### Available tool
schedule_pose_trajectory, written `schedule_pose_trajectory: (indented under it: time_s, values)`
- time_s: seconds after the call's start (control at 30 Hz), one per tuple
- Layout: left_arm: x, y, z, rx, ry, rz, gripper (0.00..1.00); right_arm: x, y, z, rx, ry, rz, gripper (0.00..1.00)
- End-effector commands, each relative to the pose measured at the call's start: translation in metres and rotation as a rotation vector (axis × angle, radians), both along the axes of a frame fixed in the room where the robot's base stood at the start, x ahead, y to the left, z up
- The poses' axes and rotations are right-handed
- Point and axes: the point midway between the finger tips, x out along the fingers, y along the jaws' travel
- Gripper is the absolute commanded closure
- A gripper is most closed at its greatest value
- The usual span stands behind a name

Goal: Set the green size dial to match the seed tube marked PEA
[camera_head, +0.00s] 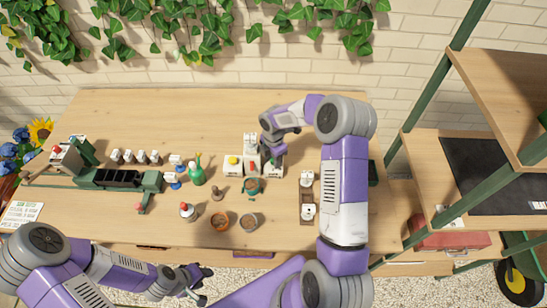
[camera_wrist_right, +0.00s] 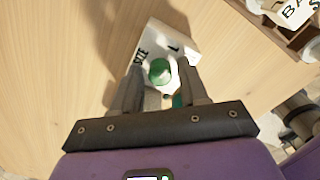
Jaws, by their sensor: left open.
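The green size dial (camera_wrist_right: 160,71) sits on a white box (camera_wrist_right: 182,42) with the letters SIZE and L on its top. In the right wrist view my right gripper (camera_wrist_right: 160,68) has its fingers on either side of the dial, with gaps showing. It also shows in the head view (camera_head: 271,152), over the white box (camera_head: 273,170), where it hides the dial. My left gripper (camera_head: 200,283) is open and empty in front of the table's front edge. A wooden rack (camera_head: 307,198) holds white-labelled things; one label (camera_wrist_right: 297,10) reads "BAS", partly cut off. I cannot read PEA anywhere.
The table's back is clear.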

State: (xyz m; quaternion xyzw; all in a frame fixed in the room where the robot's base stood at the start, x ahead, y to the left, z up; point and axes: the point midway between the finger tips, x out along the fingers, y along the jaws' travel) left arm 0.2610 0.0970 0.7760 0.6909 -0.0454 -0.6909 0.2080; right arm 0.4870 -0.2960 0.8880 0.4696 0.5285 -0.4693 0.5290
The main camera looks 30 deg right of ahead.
Motion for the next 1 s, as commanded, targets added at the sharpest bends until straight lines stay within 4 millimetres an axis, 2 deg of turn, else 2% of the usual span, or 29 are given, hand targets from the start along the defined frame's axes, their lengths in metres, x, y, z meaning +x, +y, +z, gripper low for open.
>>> schedule_pose_trajectory:
  time_s: [0.37,0.8,1.0]
  values:
    - [0.000,0.000,0.000,0.000,0.000,0.000,0.57,0.000,0.000,0.003,0.000,-0.001,0.000,0.47]
    - [0.000,0.000,0.007,0.000,0.000,0.000,0.57,0.000,0.000,0.068,-0.001,-0.002,-0.001,0.47]
    - [0.000,0.000,0.008,0.000,0.000,0.000,0.57,0.000,0.000,0.076,0.000,0.000,0.000,0.47]
